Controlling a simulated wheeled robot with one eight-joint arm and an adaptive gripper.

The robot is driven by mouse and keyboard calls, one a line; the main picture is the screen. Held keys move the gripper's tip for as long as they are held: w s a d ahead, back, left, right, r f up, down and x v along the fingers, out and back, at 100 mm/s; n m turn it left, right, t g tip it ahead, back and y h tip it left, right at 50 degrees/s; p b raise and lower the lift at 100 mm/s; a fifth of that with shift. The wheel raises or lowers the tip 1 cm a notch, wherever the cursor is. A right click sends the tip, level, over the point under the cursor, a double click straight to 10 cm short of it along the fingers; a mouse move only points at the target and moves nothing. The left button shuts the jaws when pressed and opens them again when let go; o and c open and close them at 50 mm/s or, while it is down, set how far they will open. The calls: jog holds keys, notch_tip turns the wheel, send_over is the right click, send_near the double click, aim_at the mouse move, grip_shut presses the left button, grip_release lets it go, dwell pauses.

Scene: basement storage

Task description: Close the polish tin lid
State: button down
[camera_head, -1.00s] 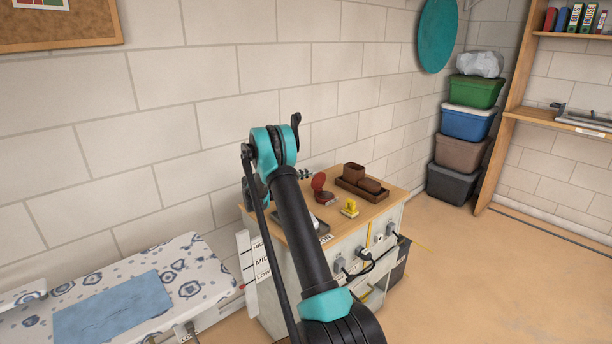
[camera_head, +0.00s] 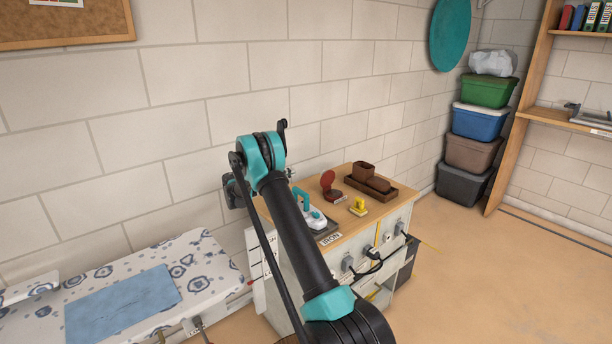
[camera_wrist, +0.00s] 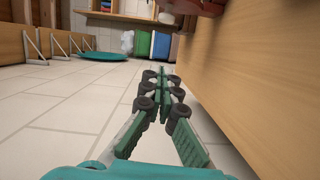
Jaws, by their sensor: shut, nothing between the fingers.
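The polish tin (camera_head: 333,195) is small and dark red and sits on the wooden top of the cabinet. Its round lid (camera_head: 327,180) stands raised, so the tin is open. In the head view my gripper (camera_head: 291,173) is mostly hidden behind my arm, to the left of the tin and apart from it. In the wrist view my gripper (camera_wrist: 164,75) is shut and empty, its green fingers together beside the wooden top. A dark red part at the top edge of the wrist view is cut off; it is probably the tin.
A white and teal iron (camera_head: 312,217) stands near the cabinet's (camera_head: 338,226) left part. A yellow-handled object (camera_head: 358,207) lies in front of the tin. A brown tray (camera_head: 394,196) with brown containers is behind it to the right. An ironing board (camera_head: 205,262) is at left.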

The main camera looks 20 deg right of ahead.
aim_at(325, 178)
jog(key=shift+w+d, duration=0.2)
jog(key=shift+w, duration=0.1)
jog(key=d, duration=0.6)
jog(key=w+d, duration=0.1)
jog(key=d, duration=0.2)
jog(key=shift+d+f, duration=0.1)
jog(key=shift+d, duration=0.3)
jog(key=shift+s+d, duration=0.15)
jog(key=shift+s, duration=0.45)
jog(key=shift+s+d, duration=0.15)
jog(key=shift+s, duration=0.45)
jog(key=shift+s+d+f, duration=0.15)
jog(key=shift+s+d, duration=0.15)
jog(key=shift+s, duration=0.4)
